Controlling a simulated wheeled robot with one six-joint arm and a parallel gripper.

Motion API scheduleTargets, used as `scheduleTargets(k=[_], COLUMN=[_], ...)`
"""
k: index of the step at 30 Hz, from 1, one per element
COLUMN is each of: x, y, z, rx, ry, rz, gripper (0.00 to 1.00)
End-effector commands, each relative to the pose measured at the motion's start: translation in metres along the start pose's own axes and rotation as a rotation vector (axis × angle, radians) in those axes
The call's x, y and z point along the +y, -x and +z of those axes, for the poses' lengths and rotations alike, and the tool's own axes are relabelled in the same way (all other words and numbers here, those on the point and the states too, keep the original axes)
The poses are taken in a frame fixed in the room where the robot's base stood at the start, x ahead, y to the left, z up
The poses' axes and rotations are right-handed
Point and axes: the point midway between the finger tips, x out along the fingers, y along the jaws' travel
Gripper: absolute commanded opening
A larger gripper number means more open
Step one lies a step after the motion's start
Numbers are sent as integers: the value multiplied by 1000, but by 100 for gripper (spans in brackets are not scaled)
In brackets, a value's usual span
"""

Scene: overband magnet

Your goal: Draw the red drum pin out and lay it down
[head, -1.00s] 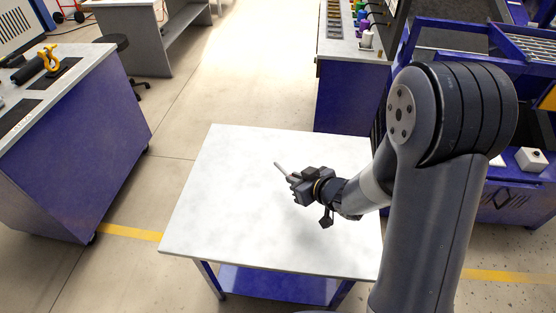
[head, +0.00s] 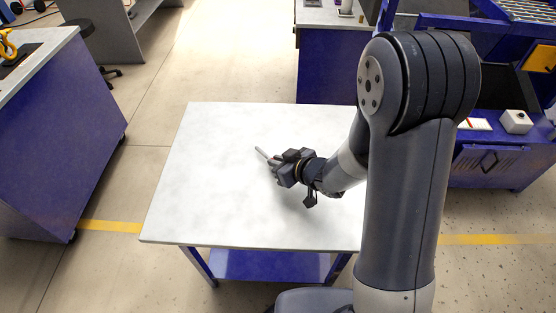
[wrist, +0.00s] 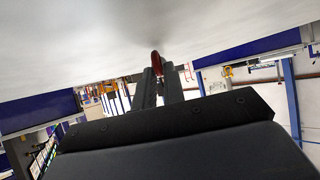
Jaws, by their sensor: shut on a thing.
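The drum pin (head: 261,153) shows in the head view as a short pale grey rod with a trace of red near the jaws. My gripper (head: 275,162) is shut on it, and the rod points up and left from the fingertips. The gripper is over the middle of the white-topped table (head: 215,215); I cannot tell whether the pin touches the top. In the wrist view, the pin's red part (wrist: 157,63) sits between the two dark fingers, its end close against the pale surface. The rest of the pin is hidden there.
The tabletop around my gripper is bare. A purple bench (head: 60,140) stands to the left. A purple cabinet (head: 325,65) stands behind the table. A purple machine frame (head: 490,160) with a white box (head: 515,122) on it is at the right. Yellow floor lines run past the table.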

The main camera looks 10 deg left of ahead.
Motion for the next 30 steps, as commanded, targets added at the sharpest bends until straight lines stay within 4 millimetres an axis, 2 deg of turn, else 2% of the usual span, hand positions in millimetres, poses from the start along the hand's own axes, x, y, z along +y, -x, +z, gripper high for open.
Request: scheduleTargets(k=[11, 12, 20, 30], x=[0, 0, 0, 1], y=[-2, -2, -2, 4], z=[4, 4, 4, 3], rx=[1, 1, 1, 1], ry=[0, 0, 0, 0], rz=[0, 0, 0, 2], gripper=[0, 14, 35, 36])
